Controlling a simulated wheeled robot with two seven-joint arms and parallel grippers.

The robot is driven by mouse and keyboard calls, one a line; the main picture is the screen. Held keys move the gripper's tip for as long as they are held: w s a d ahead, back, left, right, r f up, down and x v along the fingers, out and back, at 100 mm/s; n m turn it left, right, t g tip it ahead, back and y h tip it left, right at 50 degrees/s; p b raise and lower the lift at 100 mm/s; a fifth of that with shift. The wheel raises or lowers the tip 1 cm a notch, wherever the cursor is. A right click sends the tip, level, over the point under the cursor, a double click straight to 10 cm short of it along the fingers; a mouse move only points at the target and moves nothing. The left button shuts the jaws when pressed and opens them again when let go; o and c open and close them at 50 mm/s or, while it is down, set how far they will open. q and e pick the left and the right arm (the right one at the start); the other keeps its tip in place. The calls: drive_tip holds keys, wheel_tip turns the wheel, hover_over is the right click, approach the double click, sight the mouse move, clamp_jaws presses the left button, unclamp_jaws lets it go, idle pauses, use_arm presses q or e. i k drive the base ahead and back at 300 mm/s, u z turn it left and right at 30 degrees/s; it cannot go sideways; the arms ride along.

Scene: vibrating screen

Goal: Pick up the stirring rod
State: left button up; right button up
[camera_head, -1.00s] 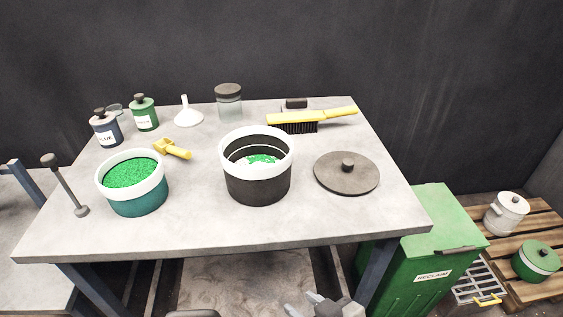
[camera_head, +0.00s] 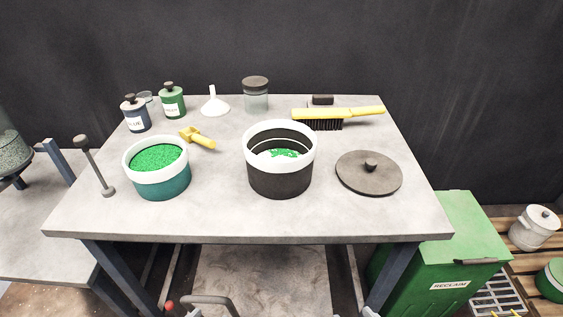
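The stirring rod (camera_head: 94,168) stands at the left front of the grey table, leaning, with a dark knob at its top and a small round foot on the tabletop. It is just left of the teal bowl (camera_head: 161,187) of green granules and looks apart from it. Nothing holds the rod. My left gripper is not in view. Only a small pale piece, perhaps of my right gripper, shows at the bottom edge right of centre; its fingers are hidden below the frame.
A dark pot (camera_head: 279,179) with a white rim stands mid-table, with a flat lid (camera_head: 369,175) to its right. A yellow scoop (camera_head: 198,138), bottles, funnel (camera_head: 214,104), jar (camera_head: 256,98) and brush (camera_head: 335,115) are behind. The front strip is clear. A green bin (camera_head: 455,235) stands right.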

sight(80, 140)
drive_tip(key=z, duration=3)
drive_tip(key=k, duration=1.65)
drive_tip(key=u, duration=1.6)
